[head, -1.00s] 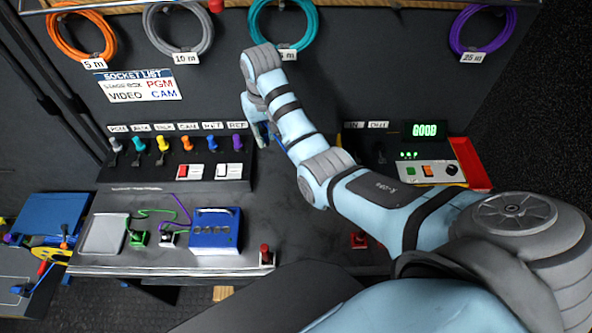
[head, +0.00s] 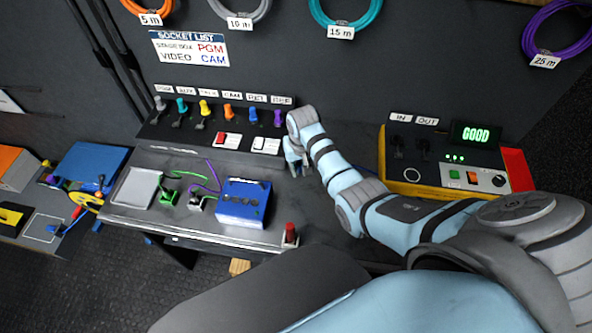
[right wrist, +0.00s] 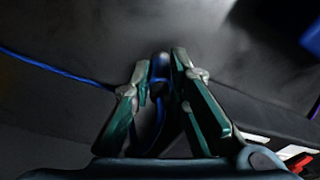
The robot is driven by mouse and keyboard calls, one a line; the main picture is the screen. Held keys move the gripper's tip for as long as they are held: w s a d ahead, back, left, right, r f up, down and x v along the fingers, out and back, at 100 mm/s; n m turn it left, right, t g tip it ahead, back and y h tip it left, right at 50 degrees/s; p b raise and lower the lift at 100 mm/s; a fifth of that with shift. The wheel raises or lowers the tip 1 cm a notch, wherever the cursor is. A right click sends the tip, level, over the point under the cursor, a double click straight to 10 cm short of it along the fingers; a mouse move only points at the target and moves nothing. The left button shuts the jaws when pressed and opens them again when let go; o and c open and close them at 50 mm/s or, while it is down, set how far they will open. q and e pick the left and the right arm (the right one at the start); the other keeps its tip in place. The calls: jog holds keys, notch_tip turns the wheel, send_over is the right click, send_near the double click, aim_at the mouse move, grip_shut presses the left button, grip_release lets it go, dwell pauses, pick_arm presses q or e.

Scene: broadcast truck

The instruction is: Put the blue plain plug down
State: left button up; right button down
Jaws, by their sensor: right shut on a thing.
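My right gripper (head: 297,166) is low over the dark worktop (head: 340,140), beside the right end of the socket panel. In the right wrist view, my right gripper (right wrist: 160,72) is shut on a blue plug (right wrist: 159,66) held between its fingertips. A thin blue cable (right wrist: 55,69) runs off to the left in that view. I cannot tell whether the plug touches the surface below it. In the head view the held plug is hidden by the gripper and wrist. My left gripper is not in view.
The socket panel (head: 190,137) holds several coloured plugs. A blue box (head: 243,203) and grey plate (head: 135,187) stand on the front shelf, near a red-topped post (head: 290,235). A yellow-edged tester (head: 440,178) reading GOOD is to the right. Bare worktop lies between panel and tester.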

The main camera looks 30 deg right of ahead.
jog(key=shift+r+p, duration=0.1)
jog(key=shift+p, duration=0.2)
jog(key=shift+f, duration=0.2)
jog(key=c, duration=1.8)
grip_release()
